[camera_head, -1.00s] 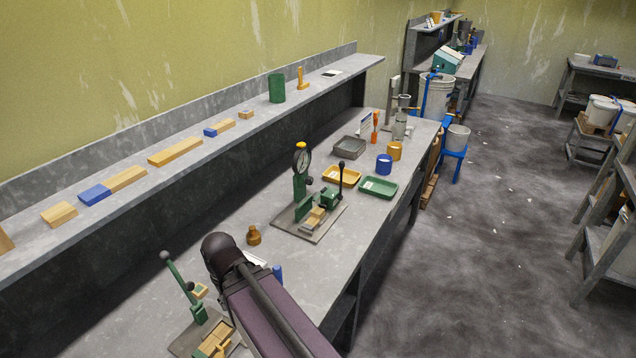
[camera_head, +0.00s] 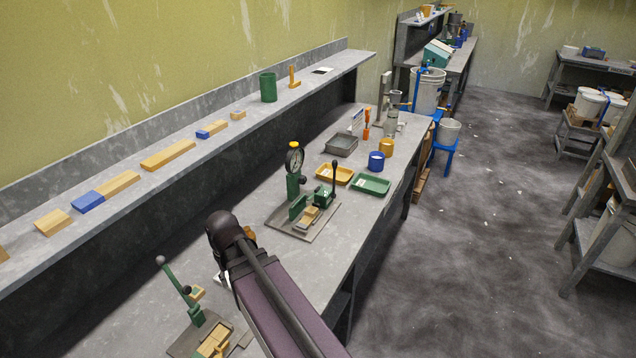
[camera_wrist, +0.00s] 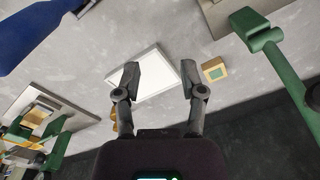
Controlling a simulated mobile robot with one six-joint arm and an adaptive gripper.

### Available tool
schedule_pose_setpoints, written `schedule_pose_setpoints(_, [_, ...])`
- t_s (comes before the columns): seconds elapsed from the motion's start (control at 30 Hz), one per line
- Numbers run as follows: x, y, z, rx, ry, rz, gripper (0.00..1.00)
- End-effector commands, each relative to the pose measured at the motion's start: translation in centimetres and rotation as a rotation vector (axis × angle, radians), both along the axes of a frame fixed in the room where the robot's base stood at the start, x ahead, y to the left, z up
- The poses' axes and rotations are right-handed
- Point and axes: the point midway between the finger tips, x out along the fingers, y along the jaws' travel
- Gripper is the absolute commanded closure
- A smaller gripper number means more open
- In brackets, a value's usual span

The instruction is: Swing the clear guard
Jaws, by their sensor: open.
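No clear guard can be made out for certain in either view. A tall grey press-like stand (camera_head: 387,98) is at the far end of the bench in the head view, small and hard to read. A white pail (camera_head: 428,90) with blue framing stands just beyond it. My gripper (camera_wrist: 160,68) shows in the wrist view, open and empty, its two dark fingers apart over a white square plate (camera_wrist: 150,88). In the head view my gripper is hidden, and my arm crosses the near bench, well short of the far stand.
A dial-gauge press (camera_head: 295,185) and a green lever fixture (camera_head: 187,295) stand on the bench. Beyond are a yellow tray (camera_head: 335,174), a green tray (camera_head: 371,185) and a blue cup (camera_head: 376,161). A shelf (camera_head: 150,185) runs along the wall. The floor (camera_head: 480,230) right of the bench is clear.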

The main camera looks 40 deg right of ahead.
Motion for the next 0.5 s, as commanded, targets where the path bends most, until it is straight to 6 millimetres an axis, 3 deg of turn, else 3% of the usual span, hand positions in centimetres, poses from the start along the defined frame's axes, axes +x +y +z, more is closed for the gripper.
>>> schedule_pose_setpoints(0.03, [1.4, -1.5, 1.5, 0.006, -0.004, -0.044, 0.47])
schedule_pose_setpoints(0.2, [4.6, -6.5, 4.3, 0.032, -0.019, -0.198, 0.47])
schedule_pose_setpoints(0.5, [8.9, -17.3, 9.2, 0.079, -0.049, -0.488, 0.47])
